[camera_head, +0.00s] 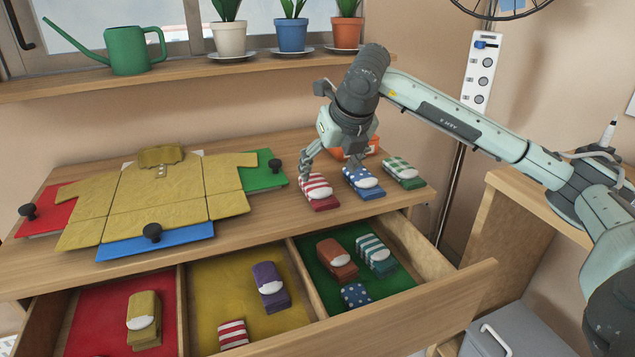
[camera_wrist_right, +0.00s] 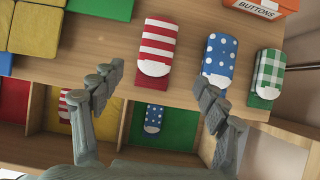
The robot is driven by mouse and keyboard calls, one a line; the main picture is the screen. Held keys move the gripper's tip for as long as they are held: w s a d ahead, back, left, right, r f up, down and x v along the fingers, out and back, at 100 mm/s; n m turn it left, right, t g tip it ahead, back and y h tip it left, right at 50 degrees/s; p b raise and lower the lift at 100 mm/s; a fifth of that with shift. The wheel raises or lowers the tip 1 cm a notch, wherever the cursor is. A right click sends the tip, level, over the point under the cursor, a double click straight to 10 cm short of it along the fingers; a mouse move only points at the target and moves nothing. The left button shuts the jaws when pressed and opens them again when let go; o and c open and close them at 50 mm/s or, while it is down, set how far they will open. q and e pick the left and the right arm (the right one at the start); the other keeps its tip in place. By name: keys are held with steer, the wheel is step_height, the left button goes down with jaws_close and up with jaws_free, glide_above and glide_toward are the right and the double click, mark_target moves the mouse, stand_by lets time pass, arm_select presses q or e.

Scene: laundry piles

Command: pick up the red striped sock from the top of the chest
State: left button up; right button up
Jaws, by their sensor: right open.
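The red striped sock (camera_head: 318,191) lies folded on top of the chest (camera_head: 270,214), left of a blue dotted sock (camera_head: 362,182) and a green checked sock (camera_head: 403,173). My right gripper (camera_head: 333,164) is open and empty above the chest top, close to the red striped sock. In the right wrist view the red striped sock (camera_wrist_right: 157,48) lies ahead of the spread fingers (camera_wrist_right: 162,92), between their lines, with the blue dotted sock (camera_wrist_right: 219,62) ahead of the right finger. My left gripper is not in view.
The open drawer below has red, yellow and green sections (camera_head: 309,292) holding several folded socks. An orange buttons box (camera_head: 362,147) stands behind the socks. Potted plants and a watering can (camera_head: 128,50) stand on the sill.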

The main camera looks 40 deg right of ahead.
mark_target(318, 187)
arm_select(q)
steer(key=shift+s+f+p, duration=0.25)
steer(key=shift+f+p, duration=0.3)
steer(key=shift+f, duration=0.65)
arm_select(e)
steer(key=x, duration=0.7)
steer(key=shift+w+a+f, duration=0.1)
steer(key=shift+w+a, duration=0.1)
steer(key=shift+a, duration=0.1)
steer(key=c, duration=1)
